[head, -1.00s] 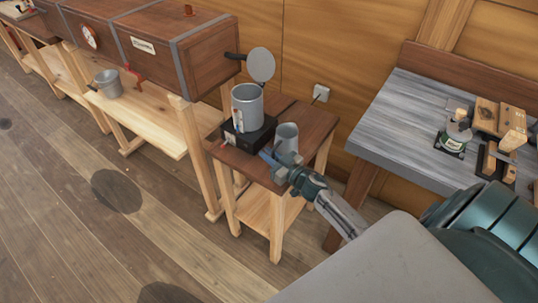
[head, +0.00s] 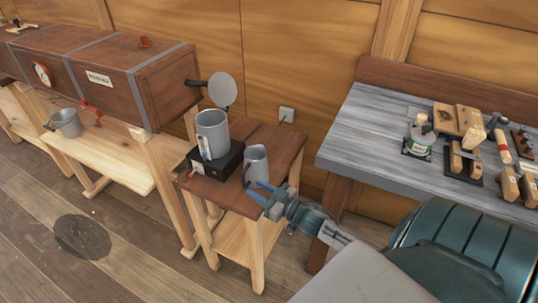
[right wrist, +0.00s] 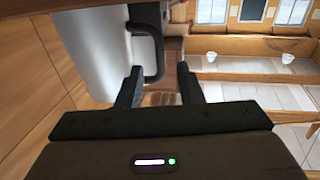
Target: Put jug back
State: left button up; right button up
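The grey metal jug (head: 256,163) stands upright on the small wooden table, at its front right. My right gripper (head: 260,190) is just in front of it, low down near the jug's base. In the right wrist view the jug (right wrist: 92,45) fills the upper left, and its dark handle (right wrist: 155,50) reaches down towards the gap between my open fingers (right wrist: 160,85). The fingers are apart, and I see no grip on the handle. Whether a finger touches the jug I cannot tell. My left gripper is not in view.
A larger grey pot (head: 212,132) sits on a black box (head: 218,162) beside the jug. A long wooden steam chest (head: 165,85) stands at left, with a bucket (head: 67,122) on the bench below. A grey-topped workbench (head: 360,135) at right holds tools.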

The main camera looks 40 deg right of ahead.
jog(key=shift+s+d+f, duration=0.1)
jog(key=shift+s+f, duration=0.1)
jog(key=shift+s, duration=0.3)
jog(key=v, duration=0.2)
jog(key=shift+s+d+r, duration=0.1)
jog(key=shift+s+r, duration=0.1)
jog(key=shift+s, duration=0.15)
dwell(0.4)
jog(key=shift+c, duration=0.2)
